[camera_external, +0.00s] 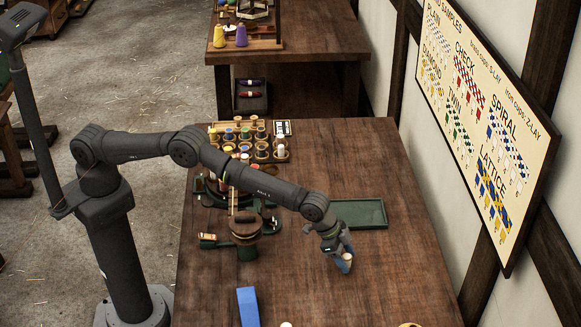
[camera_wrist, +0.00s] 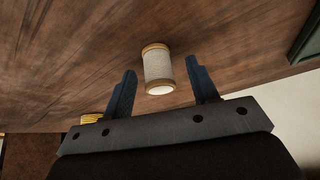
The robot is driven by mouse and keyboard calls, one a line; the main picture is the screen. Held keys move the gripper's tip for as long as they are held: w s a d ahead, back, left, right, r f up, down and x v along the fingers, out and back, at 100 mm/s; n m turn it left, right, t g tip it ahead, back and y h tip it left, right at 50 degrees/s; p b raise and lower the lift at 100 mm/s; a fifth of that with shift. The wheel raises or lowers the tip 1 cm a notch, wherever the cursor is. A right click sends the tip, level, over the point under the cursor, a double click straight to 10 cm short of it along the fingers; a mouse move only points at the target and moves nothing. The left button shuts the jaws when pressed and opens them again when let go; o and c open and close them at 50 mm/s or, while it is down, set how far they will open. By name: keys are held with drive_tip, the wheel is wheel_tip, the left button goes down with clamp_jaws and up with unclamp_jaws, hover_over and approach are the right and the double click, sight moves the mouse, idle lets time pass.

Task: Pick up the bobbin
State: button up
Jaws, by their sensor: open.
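The bobbin (camera_wrist: 157,68) has white thread and tan wooden ends. In the wrist view it stands on the wooden table between my two blue fingers, with a gap visible on each side. My gripper (camera_wrist: 160,72) is open and points toward it. In the external view my gripper (camera_external: 341,258) is low over the right-middle of the table. The bobbin's pale end (camera_external: 347,258) shows at the fingers there, and the rest is mostly hidden.
A green tray (camera_external: 384,226) lies behind my gripper. A rack of several bobbins (camera_external: 262,150) and a dark round device (camera_external: 246,228) stand to the left. A blue block (camera_external: 248,306) is at the front. A yellow spool (camera_wrist: 91,118) shows in the wrist view. The table's right side is clear.

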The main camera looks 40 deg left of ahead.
drive_tip(key=shift+d+f, duration=0.15)
drive_tip(key=shift+f, duration=0.1)
drive_tip(key=c, duration=1)
drive_tip(key=shift+c, duration=0.2)
